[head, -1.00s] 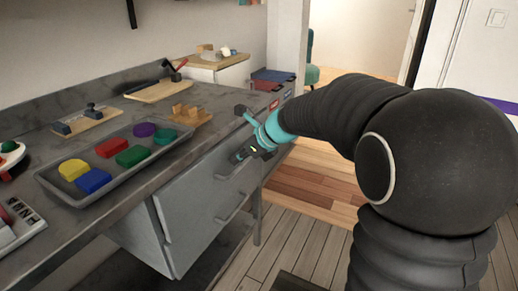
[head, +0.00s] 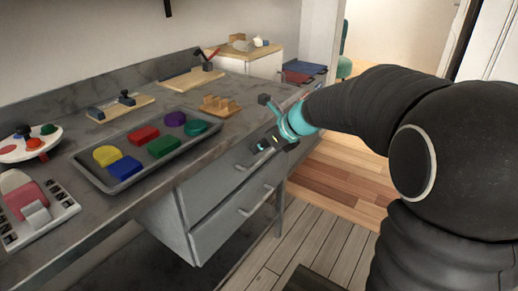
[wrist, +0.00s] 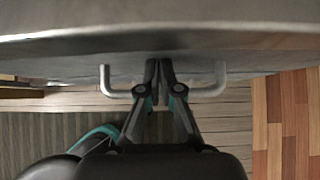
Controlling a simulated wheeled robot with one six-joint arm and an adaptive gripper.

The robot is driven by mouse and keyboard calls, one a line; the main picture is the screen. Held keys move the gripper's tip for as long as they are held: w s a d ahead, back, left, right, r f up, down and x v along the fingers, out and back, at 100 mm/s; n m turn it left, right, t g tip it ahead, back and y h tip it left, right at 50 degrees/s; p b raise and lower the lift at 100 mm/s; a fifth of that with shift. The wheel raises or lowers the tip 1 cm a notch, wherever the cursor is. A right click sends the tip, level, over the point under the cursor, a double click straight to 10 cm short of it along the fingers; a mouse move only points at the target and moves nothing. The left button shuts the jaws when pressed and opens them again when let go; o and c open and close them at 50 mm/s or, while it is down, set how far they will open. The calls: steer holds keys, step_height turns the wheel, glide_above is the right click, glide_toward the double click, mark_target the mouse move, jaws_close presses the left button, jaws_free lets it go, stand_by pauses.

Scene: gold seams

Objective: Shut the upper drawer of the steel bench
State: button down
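The steel bench (head: 95,208) runs along the wall, with two grey drawers under its right part. The upper drawer (head: 212,188) looks nearly in line with the front below it; I cannot tell whether it is fully shut. Its bar handle shows in the wrist view (wrist: 207,91), with an end on each side of my fingers. My gripper (head: 268,146) is at the upper drawer's front, just below the bench edge. In the wrist view its fingers (wrist: 158,68) are together, pointing at the front between the handle's ends. Whether they touch it is unclear.
The lower drawer (head: 225,228) has its own handle (head: 257,201). A tray (head: 122,184) of coloured blocks stands on the bench, near a wooden rack (head: 220,105) and clamp boards. Wooden floor (head: 330,220) is clear right of the bench.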

steer(key=v, duration=0.9)
steer(key=s+d+f+n+g+h, duration=0.25)
steer(key=s+f+n, duration=0.5)
steer(key=n, duration=0.55)
steer(key=s+d+n+t+h, duration=0.2)
steer(key=s+n+h, duration=0.2)
steer(key=s+n, duration=0.8)
steer(key=s, duration=0.8)
steer(key=shift+s+d+r+n, duration=0.25)
steer(key=shift+d+r+n, duration=0.1)
steer(key=shift+d+n, duration=0.05)
steer(key=shift+t+h, duration=0.25)
